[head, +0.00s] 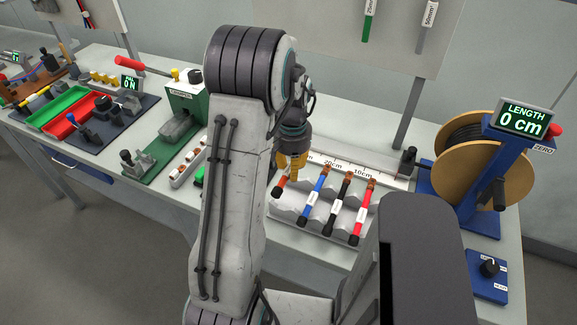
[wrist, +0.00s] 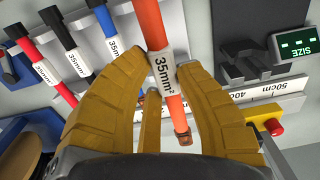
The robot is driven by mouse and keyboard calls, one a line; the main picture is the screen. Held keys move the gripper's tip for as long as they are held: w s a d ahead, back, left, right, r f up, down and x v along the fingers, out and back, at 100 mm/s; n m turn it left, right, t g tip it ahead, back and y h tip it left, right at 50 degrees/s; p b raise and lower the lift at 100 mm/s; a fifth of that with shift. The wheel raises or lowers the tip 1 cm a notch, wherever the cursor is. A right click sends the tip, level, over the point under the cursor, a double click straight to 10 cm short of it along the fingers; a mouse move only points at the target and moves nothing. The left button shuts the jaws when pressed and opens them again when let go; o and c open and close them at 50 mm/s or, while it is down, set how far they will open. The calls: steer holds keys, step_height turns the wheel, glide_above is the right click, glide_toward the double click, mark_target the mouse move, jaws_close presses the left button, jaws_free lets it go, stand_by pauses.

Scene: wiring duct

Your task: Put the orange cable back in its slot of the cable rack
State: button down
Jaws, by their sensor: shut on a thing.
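My gripper (head: 291,163) has yellow fingers and is shut on the orange cable (head: 281,183) at the left end of the cable rack. In the wrist view, the fingers (wrist: 165,62) close on both sides of the orange cable (wrist: 150,22) around its white "35mm²" label. Its copper lug end points toward the bottom of that view. The grey cable rack (head: 312,237) has ridged slots. Blue (head: 316,192), black (head: 340,203) and red (head: 363,212) cables lie in it to the right of the orange one. I cannot tell whether the orange cable touches the rack.
A ruler strip (head: 345,165) runs behind the rack. A cable spool (head: 510,170) with a length display (head: 523,118) reading 0 cm stands at the right. A green press-like device (head: 187,100) and colored trays (head: 68,118) are at the left.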

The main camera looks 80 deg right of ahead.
stand_by(0.3)
steer(key=shift+f+b, duration=3.65)
steer(key=shift+f, duration=0.65)
steer(key=c, duration=0.9)
jaws_free()
step_height(320, 180, up, 12)
steer(key=shift+r, duration=0.1)
